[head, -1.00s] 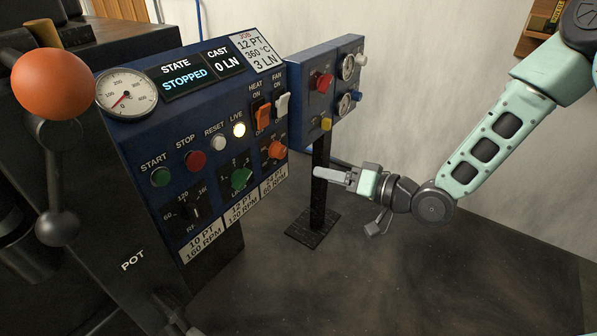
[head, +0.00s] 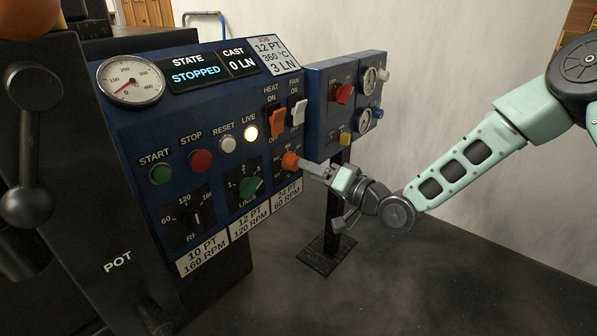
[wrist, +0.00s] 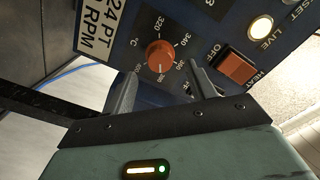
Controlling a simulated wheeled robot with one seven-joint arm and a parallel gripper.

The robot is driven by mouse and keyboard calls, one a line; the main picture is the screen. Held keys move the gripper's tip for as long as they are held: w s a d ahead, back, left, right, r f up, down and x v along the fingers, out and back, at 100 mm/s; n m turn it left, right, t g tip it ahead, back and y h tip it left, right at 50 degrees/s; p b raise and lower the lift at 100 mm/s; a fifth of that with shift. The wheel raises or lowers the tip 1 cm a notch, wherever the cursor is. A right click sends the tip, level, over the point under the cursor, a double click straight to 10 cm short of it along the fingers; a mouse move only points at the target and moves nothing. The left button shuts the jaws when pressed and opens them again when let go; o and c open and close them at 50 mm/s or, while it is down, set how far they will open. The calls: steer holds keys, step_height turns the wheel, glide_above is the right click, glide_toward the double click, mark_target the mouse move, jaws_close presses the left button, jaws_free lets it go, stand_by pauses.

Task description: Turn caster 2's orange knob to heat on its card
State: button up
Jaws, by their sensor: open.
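The orange temperature knob (head: 290,160) is at the lower right of the blue caster panel (head: 110,128). In the wrist view the orange knob (wrist: 160,55) is ringed by a °C scale with 320, 340 and 360 legible. I cannot tell surely which number its pointer faces. The job card (head: 270,54) reads 12 PT, 360 °C, 3 LN. My gripper (head: 305,164) is close to the knob. In the wrist view my gripper (wrist: 161,88) is open, its fingers apart on either side below the knob; I cannot tell whether they touch it. No caster number is legible.
An orange heat switch (head: 277,122) and white fan switch (head: 298,113) sit just above the knob. A green knob (head: 250,187) is to its left. A second blue box (head: 318,108) on a black post stands close behind my gripper. Open floor lies right.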

mark_target(293, 162)
steer(key=shift+b+x, duration=0.6)
steer(key=shift+x, duration=1.95)
steer(key=c, duration=1)
